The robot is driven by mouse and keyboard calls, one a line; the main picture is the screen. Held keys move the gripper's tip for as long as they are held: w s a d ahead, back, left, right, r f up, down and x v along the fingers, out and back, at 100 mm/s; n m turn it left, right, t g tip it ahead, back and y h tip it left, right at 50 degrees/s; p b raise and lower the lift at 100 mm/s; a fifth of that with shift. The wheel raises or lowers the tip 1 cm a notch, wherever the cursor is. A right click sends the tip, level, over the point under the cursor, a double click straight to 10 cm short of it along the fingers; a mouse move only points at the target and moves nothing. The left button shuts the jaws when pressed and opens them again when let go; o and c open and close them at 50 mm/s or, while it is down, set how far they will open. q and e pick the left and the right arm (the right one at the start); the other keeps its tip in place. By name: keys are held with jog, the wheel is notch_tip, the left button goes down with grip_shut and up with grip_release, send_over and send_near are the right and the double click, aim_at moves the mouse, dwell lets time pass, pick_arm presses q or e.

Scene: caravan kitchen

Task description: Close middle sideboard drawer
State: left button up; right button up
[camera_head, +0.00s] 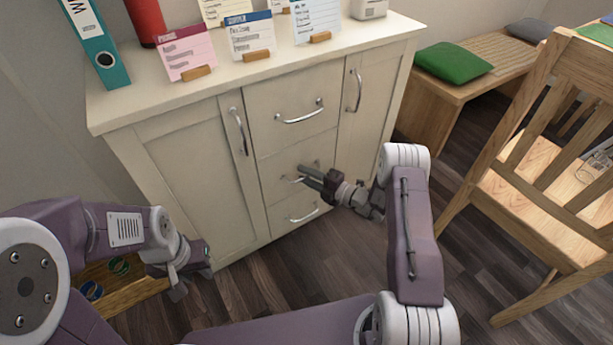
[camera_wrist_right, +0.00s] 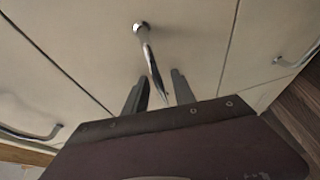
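The cream sideboard (camera_head: 190,170) has a middle column of three drawers. The middle drawer (camera_head: 270,178) looks flush or nearly flush with the fronts around it; a small gap cannot be ruled out. Its metal handle (camera_head: 294,180) is partly hidden by my right gripper (camera_head: 309,176). In the right wrist view, the handle (camera_wrist_right: 150,58) runs between the two separated fingers of my right gripper (camera_wrist_right: 158,88); contact is not clear. My left gripper (camera_head: 190,268) is low at the sideboard's left front, away from the drawers, its fingers unclear.
The top drawer (camera_head: 290,100) and bottom drawer (camera_head: 290,212) look shut. Cards, a teal binder (camera_head: 97,45) and a red object (camera_head: 146,20) stand on top. A wooden crate (camera_head: 135,295) is at lower left. A chair (camera_head: 530,160) and bench (camera_head: 470,75) stand right.

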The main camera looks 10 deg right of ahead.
jog(key=f+p+v, duration=0.1)
jog(key=p+v, duration=0.2)
jog(key=v, duration=0.6)
jog(key=shift+r+p, duration=0.3)
jog(key=shift+r, duration=0.15)
